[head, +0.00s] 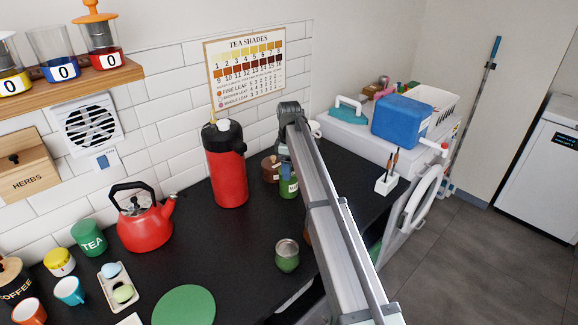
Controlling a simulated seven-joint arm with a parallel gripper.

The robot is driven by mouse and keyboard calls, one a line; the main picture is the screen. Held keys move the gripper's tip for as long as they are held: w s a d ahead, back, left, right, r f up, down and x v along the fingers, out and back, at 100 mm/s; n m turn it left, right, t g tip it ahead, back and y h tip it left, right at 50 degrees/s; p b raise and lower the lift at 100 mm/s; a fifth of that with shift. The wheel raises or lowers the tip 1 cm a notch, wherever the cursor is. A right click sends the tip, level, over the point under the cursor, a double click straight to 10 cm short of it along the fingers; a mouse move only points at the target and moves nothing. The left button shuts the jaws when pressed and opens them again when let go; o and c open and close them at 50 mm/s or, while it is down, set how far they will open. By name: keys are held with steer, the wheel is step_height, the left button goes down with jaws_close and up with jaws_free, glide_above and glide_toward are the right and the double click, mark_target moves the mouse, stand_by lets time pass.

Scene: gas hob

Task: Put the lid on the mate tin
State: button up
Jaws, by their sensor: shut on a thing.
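The mate tin (289,188) is a green tin with a pale label, partly readable, standing upright on the dark worktop near the tiled wall. My gripper (286,165) points down right over the tin, behind my grey arm. It is shut on the lid, which is small here and mostly hidden by the fingers. I cannot tell whether the lid touches the tin's rim. My arm also covers the tin's right side.
A brown pot (270,168) stands close left of the tin, and a red flask (226,165) further left. A red kettle (145,220) is at left. Worktop (240,245) between them is clear.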

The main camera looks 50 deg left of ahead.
steer(key=shift+f, duration=0.1)
steer(key=o, duration=1.1)
steer(key=shift+c, duration=0.2)
step_height(320, 180, up, 14)
stand_by(0.4)
